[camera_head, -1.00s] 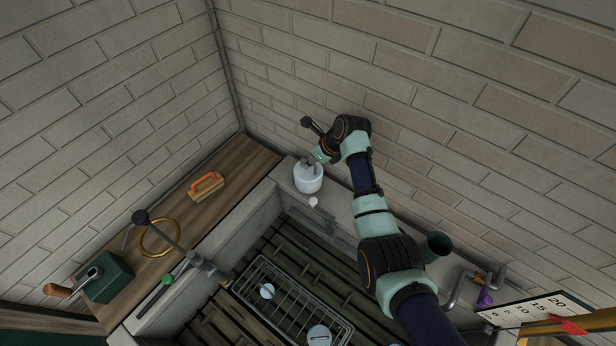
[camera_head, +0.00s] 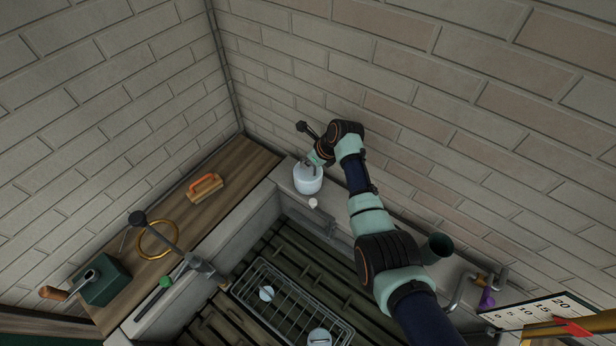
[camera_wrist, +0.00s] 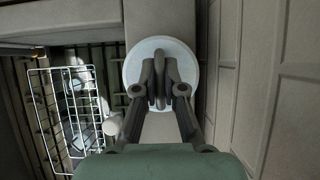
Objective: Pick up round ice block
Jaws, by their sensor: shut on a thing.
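A pale white, round block (camera_head: 307,183), which I take for the round ice block, stands on the grey stone ledge near the corner of the walls. In the wrist view its round top (camera_wrist: 133,68) shows behind my fingers. My gripper (camera_head: 312,163) is at the top of this block. In the wrist view my gripper (camera_wrist: 161,88) has its fingers close together over the block's middle, shut on a narrow part of it. What lies between the fingertips is mostly hidden. The block looks upright, and I cannot tell whether it is clear of the ledge.
A small white knob-like piece (camera_head: 313,203) is just in front of the block. A wire rack (camera_head: 290,308) with white round pieces is in the slatted basin. A dark green cup (camera_head: 437,245) stands right along the ledge. The brick wall (camera_head: 420,100) is close behind my arm.

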